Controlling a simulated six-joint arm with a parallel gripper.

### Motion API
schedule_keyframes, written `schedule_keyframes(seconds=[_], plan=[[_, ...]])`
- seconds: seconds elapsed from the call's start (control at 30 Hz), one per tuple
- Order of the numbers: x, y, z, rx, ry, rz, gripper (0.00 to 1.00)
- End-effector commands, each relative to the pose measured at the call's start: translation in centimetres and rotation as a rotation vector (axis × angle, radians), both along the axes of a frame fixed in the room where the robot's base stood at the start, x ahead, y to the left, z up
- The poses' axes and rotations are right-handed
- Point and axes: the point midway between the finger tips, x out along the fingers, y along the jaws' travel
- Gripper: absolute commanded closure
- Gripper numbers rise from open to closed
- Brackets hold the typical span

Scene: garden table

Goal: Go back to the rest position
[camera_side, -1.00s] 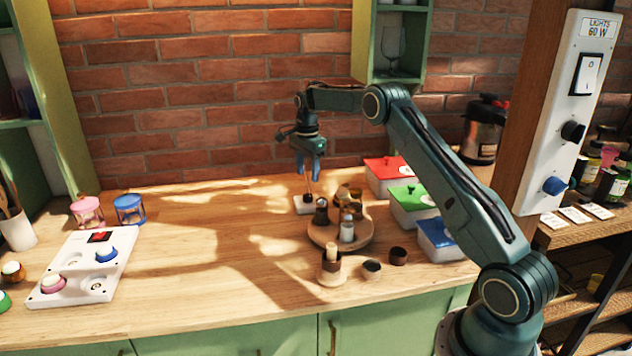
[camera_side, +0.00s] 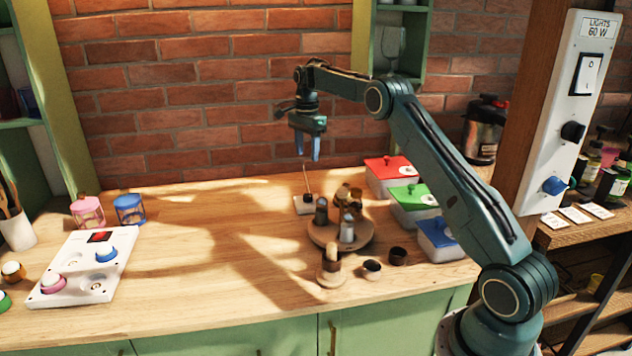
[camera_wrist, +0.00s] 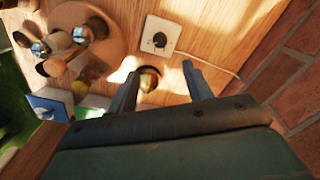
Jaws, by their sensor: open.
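My gripper (camera_side: 308,153) hangs pointing down in the side view, in the air in front of the brick wall. Its two blue fingers are apart with nothing between them. In the wrist view its fingers (camera_wrist: 160,68) are also spread and empty. Below it, clear of the fingertips, a small white plate (camera_side: 299,207) with a thin upright dark lever (camera_side: 306,181) stands on the wooden table (camera_side: 220,255). The plate also shows in the wrist view (camera_wrist: 173,29), with a dark round part in its middle.
A round wooden tray (camera_side: 322,238) with several shakers is near the plate. Lidded boxes in red (camera_side: 390,165), green (camera_side: 410,193) and blue (camera_side: 440,231) line the right. A white button panel (camera_side: 75,262) and two jars are at left. The middle left table is clear.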

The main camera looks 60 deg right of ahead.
Motion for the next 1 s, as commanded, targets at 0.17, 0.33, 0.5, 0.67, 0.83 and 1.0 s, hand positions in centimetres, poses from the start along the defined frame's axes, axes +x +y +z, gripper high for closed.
schedule_keyframes(seconds=[0.17,0.33,0.5,0.67,0.83,1.0], plan=[[-0.2,1.1,1.5,-0.007,-0.014,0.048,0.5],[-0.9,3.2,4.1,-0.021,-0.038,0.146,0.5],[-2.4,6.0,7.3,-0.041,-0.068,0.279,0.5],[-4.2,8.8,10.0,-0.061,-0.096,0.409,0.5],[-6.6,11.6,12.4,-0.086,-0.124,0.547,0.5],[-9.4,14.3,14.3,-0.113,-0.152,0.682,0.5]])
